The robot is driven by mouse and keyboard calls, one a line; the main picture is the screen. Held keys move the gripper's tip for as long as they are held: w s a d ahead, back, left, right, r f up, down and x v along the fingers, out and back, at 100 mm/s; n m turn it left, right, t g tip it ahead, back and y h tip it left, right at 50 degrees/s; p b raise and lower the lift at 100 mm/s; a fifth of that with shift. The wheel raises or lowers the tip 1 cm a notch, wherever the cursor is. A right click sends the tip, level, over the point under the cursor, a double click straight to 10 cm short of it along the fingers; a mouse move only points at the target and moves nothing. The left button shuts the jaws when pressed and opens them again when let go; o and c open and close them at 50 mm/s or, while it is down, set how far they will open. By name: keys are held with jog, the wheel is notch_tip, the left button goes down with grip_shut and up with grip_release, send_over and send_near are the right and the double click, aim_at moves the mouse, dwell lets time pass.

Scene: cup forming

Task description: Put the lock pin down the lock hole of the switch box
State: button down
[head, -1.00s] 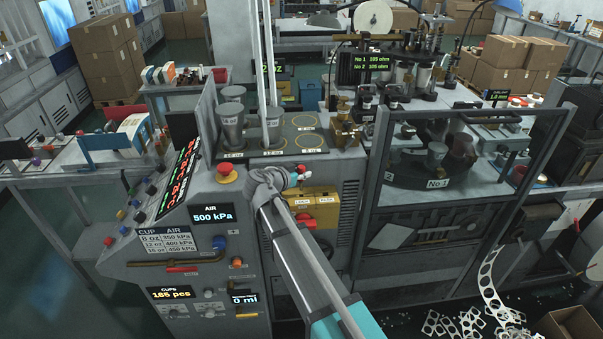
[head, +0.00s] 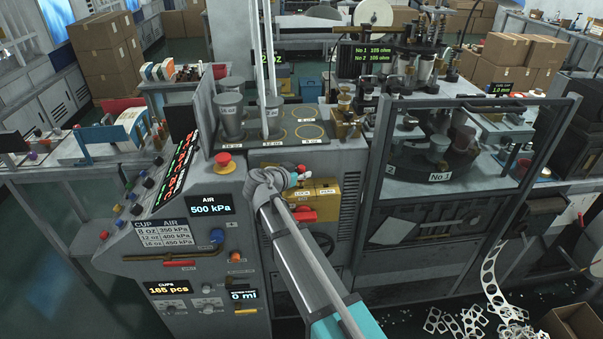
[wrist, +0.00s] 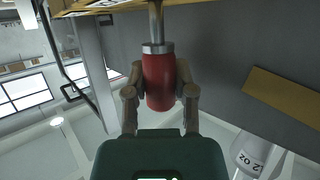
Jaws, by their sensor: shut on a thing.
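The lock pin, with a red grip (wrist: 158,82) and a bare metal shaft (wrist: 156,22), is between my gripper's (wrist: 158,92) fingers in the wrist view. The fingers are shut on the red grip. The shaft points to the top of the picture and meets the edge of the yellow switch box (wrist: 215,3). Its tip is out of sight, so I cannot tell whether it is in the lock hole. In the head view my gripper (head: 300,176) is just above the labelled yellow switch box (head: 322,191), which has a red handle (head: 304,214) on its front. My arm hides part of the box.
A red stop button (head: 225,160) is left of the switch box on the grey machine. Grey cups (head: 229,118) stand on the machine top behind. A brass fitting (head: 345,122) is behind to the right. The caged turntable (head: 440,178) is further right.

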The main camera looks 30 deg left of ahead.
jog(key=shift+f+b, duration=0.6)
jog(key=shift+f, duration=0.1)
jog(key=shift+f, duration=0.1)
jog(key=shift+c, duration=1.8)
grip_release()
notch_tip(320, 180, up, 9)
jog(key=p, duration=0.8)
jog(key=shift+p, duration=0.4)
jog(key=s+d+r+p, duration=0.1)
jog(key=s+r+p, duration=0.1)
jog(key=s, duration=0.7)
jog(key=shift+d+r+p, duration=0.35)
jog(key=shift+r+p, duration=0.05)
jog(key=shift+s, duration=0.1)
